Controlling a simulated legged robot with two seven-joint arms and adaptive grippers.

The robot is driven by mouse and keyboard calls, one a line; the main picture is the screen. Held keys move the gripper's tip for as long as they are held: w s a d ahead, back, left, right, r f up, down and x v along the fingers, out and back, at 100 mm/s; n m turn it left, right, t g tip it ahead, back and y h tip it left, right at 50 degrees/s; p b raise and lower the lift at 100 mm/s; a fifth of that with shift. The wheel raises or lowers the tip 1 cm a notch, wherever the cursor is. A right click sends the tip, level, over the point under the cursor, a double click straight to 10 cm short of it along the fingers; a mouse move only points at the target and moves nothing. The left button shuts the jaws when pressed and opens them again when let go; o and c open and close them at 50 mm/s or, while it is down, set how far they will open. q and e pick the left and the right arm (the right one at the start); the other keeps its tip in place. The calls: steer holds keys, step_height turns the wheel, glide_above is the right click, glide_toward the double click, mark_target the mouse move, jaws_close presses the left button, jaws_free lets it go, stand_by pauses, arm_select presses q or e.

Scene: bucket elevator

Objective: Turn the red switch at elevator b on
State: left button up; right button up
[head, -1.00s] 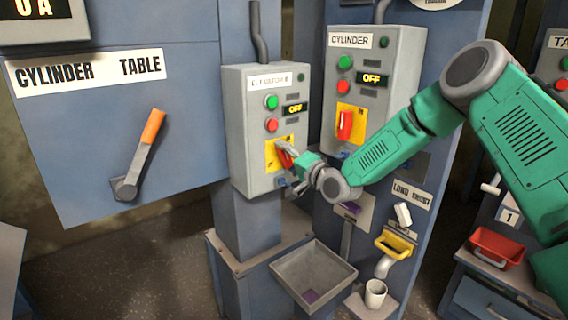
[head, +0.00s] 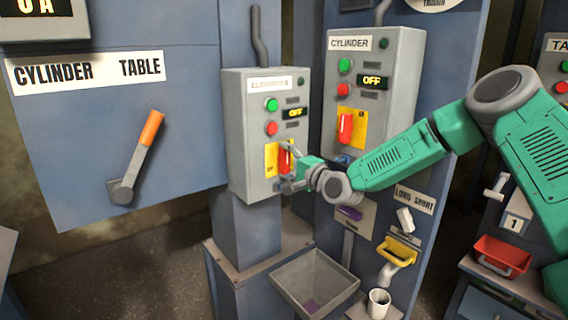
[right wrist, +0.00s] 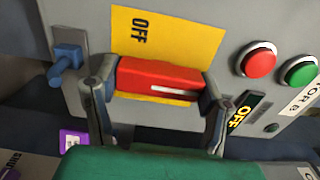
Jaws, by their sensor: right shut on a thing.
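The red switch (head: 284,158) sits on a yellow plate (head: 270,160) low on the grey elevator B box (head: 250,130). The box's display (head: 295,113) reads OFF. My right gripper (head: 288,166) is at the switch, its fingers partly covering it. In the right wrist view, the red handle (right wrist: 160,74) lies between the two fingers of my right gripper (right wrist: 158,90), which is shut on it. The word OFF shows on the yellow plate there. My left gripper is out of view.
Green (head: 271,105) and red (head: 271,128) buttons sit above the switch. The cylinder box (head: 400,100) with its own red switch (head: 345,128) stands close on the right. A blue toggle (right wrist: 66,58) is beside the gripper. A grey tray (head: 335,295) is below.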

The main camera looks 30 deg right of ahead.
steer(key=shift+d, duration=0.25)
steer(key=o, duration=1.1)
steer(key=shift+o, duration=0.2)
steer(key=shift+d+f, duration=0.1)
steer(key=shift+d, duration=0.05)
steer(key=s+d, duration=0.1)
steer(key=s, duration=1.1)
steer(key=shift+f, duration=0.15)
